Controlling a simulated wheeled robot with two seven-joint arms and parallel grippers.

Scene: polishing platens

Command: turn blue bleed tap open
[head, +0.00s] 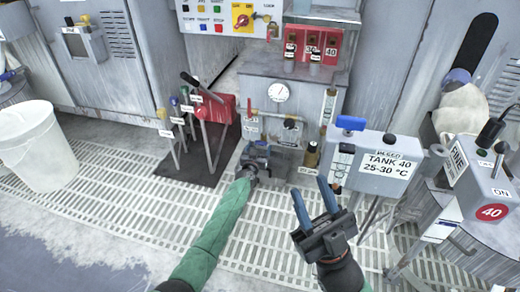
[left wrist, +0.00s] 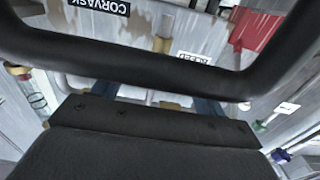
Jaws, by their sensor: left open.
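My left gripper (head: 260,147), at the end of the green sleeve, is open at the low front of the grey cabinet, left of that box and apart from the blue handle. My right gripper (head: 315,203) is open and empty in front of the white box, below the blue handle.
Several levers with coloured knobs stand on a black mat beside a red box (head: 215,105) at left. A gauge (head: 279,92) and red valve panel (head: 312,45) are behind. A white bucket (head: 38,150) stands far left; a red-marked 40 box (head: 490,195) right. The grating in front is clear.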

